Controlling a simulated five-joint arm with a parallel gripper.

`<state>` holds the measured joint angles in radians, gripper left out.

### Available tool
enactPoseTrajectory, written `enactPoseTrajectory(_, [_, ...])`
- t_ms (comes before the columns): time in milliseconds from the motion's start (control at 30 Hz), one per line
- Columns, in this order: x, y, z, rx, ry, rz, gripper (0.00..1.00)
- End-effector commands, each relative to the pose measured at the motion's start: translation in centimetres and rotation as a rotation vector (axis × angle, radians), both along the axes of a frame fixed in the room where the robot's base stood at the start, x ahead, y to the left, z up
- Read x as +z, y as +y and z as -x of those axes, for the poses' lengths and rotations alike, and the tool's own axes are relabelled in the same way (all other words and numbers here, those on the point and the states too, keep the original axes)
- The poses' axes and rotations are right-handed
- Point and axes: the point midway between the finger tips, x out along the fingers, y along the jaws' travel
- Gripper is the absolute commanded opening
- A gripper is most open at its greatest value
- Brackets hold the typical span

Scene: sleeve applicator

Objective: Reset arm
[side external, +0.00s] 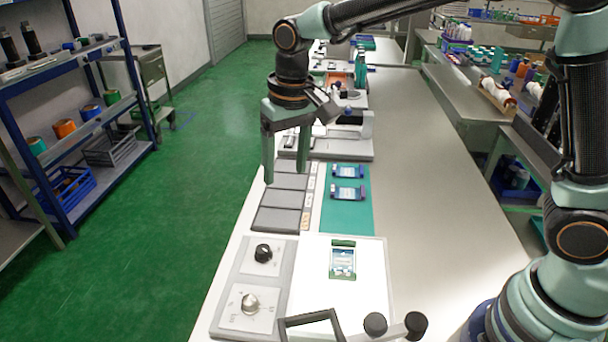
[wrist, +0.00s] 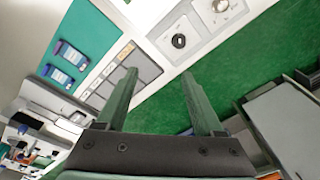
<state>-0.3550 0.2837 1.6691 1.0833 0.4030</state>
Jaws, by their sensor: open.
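My gripper (side external: 286,172) hangs fingers-down over the left edge of the bench, beside the grey tiled panel (side external: 279,205). Its two green fingers are apart with nothing between them. In the wrist view my gripper (wrist: 158,92) is also open and empty, with the green floor and part of the bench beyond it. The white applicator plate (side external: 368,262) is at the front of the bench. A small green-edged pack with a blue and white label (side external: 343,260) lies on it. Two blue and white packs (side external: 348,172) (side external: 347,193) lie on a teal mat (side external: 340,222).
A control panel with a black knob (side external: 263,253) and a silver knob (side external: 250,303) is left of the plate. A dark handle frame (side external: 312,320) is at the front. White equipment (side external: 352,140) stands behind the mat. The bench's right side (side external: 430,190) is clear.

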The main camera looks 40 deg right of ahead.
Motion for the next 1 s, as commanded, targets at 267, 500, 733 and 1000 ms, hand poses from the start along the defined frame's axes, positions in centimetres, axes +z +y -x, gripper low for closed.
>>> enactPoseTrajectory(267, [4.7,-7.1,4.3,0.010,-0.147,-0.017,0.69])
enactPoseTrajectory(500, [5.9,-11.9,8.9,0.021,-0.273,0.002,0.69])
enactPoseTrajectory(733, [5.3,-14.8,12.3,0.031,-0.364,0.034,0.69])
enactPoseTrajectory(1000, [4.8,-15.6,13.5,0.037,-0.394,0.050,0.69])
